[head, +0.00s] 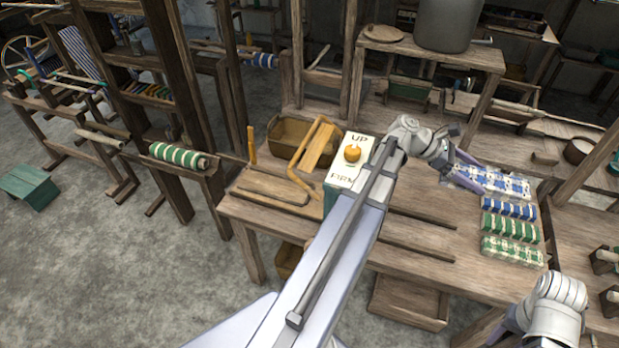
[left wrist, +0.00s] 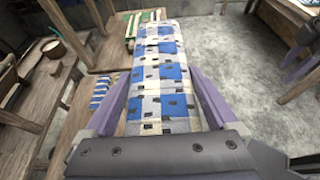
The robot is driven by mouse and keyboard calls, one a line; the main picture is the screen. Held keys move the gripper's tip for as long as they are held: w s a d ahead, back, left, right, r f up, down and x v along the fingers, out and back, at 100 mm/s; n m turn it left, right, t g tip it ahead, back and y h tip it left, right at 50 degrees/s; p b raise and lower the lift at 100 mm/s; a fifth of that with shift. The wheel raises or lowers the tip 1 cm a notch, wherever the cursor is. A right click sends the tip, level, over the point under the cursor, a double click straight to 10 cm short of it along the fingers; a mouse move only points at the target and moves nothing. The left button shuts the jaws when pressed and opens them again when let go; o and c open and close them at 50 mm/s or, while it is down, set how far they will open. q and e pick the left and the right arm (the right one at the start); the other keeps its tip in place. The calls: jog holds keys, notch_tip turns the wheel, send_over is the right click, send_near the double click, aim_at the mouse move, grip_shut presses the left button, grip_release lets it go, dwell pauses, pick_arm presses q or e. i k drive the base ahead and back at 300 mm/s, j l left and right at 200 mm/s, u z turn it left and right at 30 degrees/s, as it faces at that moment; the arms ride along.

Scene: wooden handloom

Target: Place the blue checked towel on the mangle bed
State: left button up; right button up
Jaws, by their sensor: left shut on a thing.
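The blue checked towel (head: 508,185), with blue, white and grey squares, is at the right part of the wooden table in the head view. My left gripper (head: 468,176) is shut on it. In the left wrist view the towel (left wrist: 160,75) runs lengthwise between the two purple fingers (left wrist: 158,108). Whether the towel touches the table is hard to tell. My right gripper (head: 512,324) is low at the right edge, partly hidden by its own wrist; its opening is unclear. I cannot tell which surface is the mangle bed.
A blue striped towel (head: 509,208), a green striped towel (head: 511,228) and a green checked towel (head: 512,251) lie in front of the held one. A sign box (head: 343,172) with an orange knob stands mid-table.

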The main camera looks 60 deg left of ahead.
aim_at(277, 187)
jog(key=k+j, duration=0.15)
jog(key=j, duration=0.25)
jog(key=k+j, duration=0.15)
jog(key=j, duration=0.2)
jog(key=k+j, duration=0.2)
jog(key=j, duration=0.2)
jog(key=k+j, duration=0.15)
jog(key=j, duration=0.2)
jog(key=k+j, duration=0.15)
jog(key=j, duration=0.25)
jog(key=k+j, duration=0.1)
jog(key=j, duration=0.8)
jog(key=k+j, duration=0.15)
jog(key=j, duration=0.3)
